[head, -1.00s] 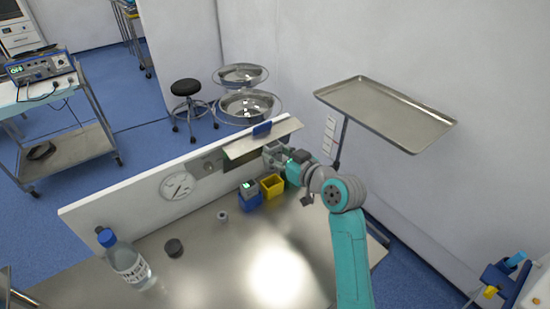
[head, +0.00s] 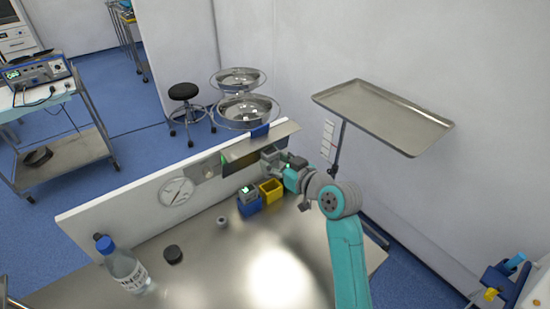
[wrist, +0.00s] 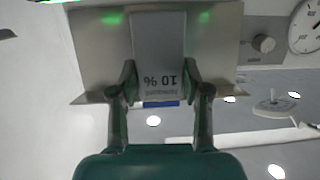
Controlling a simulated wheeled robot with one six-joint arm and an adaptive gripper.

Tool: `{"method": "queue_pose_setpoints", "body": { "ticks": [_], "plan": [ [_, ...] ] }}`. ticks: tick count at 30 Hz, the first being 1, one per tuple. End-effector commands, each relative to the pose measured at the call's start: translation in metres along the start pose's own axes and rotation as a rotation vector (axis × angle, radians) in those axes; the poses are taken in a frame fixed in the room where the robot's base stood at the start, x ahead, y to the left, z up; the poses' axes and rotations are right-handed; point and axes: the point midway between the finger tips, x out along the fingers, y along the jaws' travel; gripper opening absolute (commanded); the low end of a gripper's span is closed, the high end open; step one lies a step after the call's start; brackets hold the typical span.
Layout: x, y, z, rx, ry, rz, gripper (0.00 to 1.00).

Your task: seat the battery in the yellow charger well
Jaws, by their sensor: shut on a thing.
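The held battery is a grey block (wrist: 160,45) with upside-down "10 %" lettering in the wrist view. My gripper (wrist: 160,82) is shut on its sides. In the head view my gripper (head: 279,164) holds the battery (head: 268,154) above the yellow charger well (head: 271,190), near the backboard and just under the shelf. The yellow well looks open and empty, apart from the battery. Left of it stands a blue well (head: 249,206) with a grey block (head: 248,193) in it, showing a green light. The yellow well cannot be made out in the wrist view.
A metal shelf (head: 240,150) with a blue piece (head: 260,131) juts from the backboard (head: 112,209) close to the battery. A dial (head: 175,191), dark puck (head: 173,254), small grey cylinder (head: 222,222) and bottle (head: 126,271) are left. The table front is clear.

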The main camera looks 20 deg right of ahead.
Motion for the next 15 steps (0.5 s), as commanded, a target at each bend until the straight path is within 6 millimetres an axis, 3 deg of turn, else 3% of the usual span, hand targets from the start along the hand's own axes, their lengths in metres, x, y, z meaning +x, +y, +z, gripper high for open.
{"method": "queue_pose_setpoints", "body": {
  "ticks": [15],
  "plan": [
    [0.008,0.0,0.038,0.0,0.0,0.001,0.0]
  ]
}}
